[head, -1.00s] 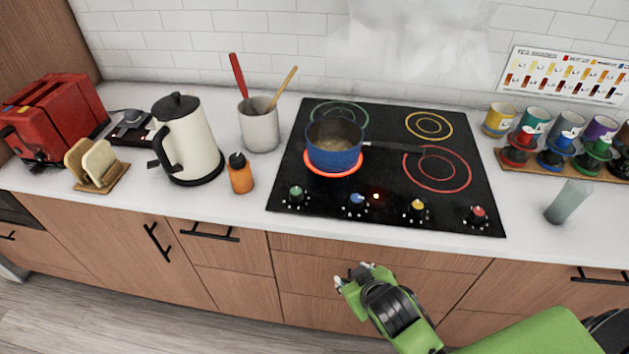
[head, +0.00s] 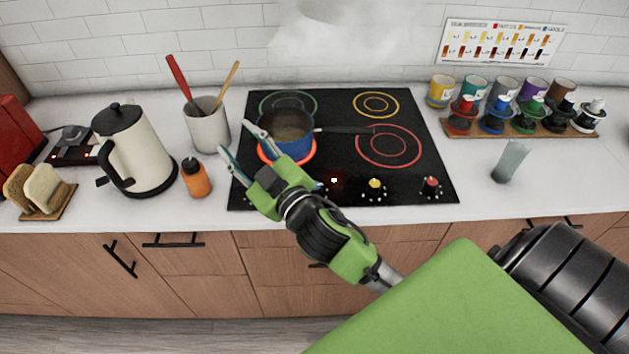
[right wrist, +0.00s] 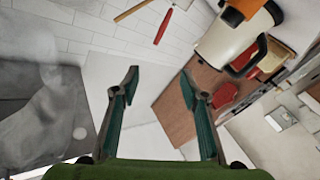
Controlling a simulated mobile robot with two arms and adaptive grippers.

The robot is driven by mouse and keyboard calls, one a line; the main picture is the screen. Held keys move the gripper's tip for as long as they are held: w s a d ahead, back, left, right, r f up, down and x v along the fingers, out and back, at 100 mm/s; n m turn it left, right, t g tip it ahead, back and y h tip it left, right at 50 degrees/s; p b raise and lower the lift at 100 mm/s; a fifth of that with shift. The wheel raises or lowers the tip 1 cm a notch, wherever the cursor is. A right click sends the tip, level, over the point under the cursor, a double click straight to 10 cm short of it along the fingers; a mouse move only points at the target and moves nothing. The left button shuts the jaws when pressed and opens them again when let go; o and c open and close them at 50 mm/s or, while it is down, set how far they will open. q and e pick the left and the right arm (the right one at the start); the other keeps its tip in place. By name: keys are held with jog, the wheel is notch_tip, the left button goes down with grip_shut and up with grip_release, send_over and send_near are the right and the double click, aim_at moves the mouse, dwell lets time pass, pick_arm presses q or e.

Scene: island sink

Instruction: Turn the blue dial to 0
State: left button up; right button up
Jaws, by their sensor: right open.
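The blue dial (head: 320,187) is on the front edge of the black cooktop (head: 420,165). Only a little of it shows past my right gripper, and its setting cannot be read. A small lit indicator (head: 334,180) glows just right of it. My right gripper (head: 236,139) is open and empty, with its fingers raised over the cooktop's front left part in the head view. The gripper body covers the green dial's place. In the right wrist view the open fingers (right wrist: 159,84) have nothing between them. The left gripper is not in view.
A blue pot (head: 286,135) stands on a glowing red burner, with steam above. The yellow dial (head: 375,184) and red dial (head: 431,184) are to the right. An orange bottle (head: 196,180), utensil crock (head: 207,128) and kettle (head: 138,150) stand left. A glass (head: 509,162) stands right.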

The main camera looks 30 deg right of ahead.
jog(key=a+r+n+y, duration=1.1)
jog(key=r+n+y, duration=0.1)
jog(key=s+a+f+n+g+y, duration=0.45)
jog(key=a+n+g, duration=0.35)
jog(key=n+g, duration=0.6)
jog(key=w+d+f+n+g+h, duration=0.1)
jog(key=d+f+n+g+h, duration=0.2)
jog(key=d+f+h, duration=0.8)
jog(key=d+m+g+h, duration=0.2)
jog(key=d+m+h, duration=0.35)
jog(key=d, duration=1.75)
jog(key=shift+n+h, duration=0.75)
jog(key=shift+h, duration=0.05)
notch_tip(320, 180, down, 14)
jog(key=p, duration=0.4)
jog(key=shift+s+r, duration=0.1)
jog(key=shift+r, duration=0.05)
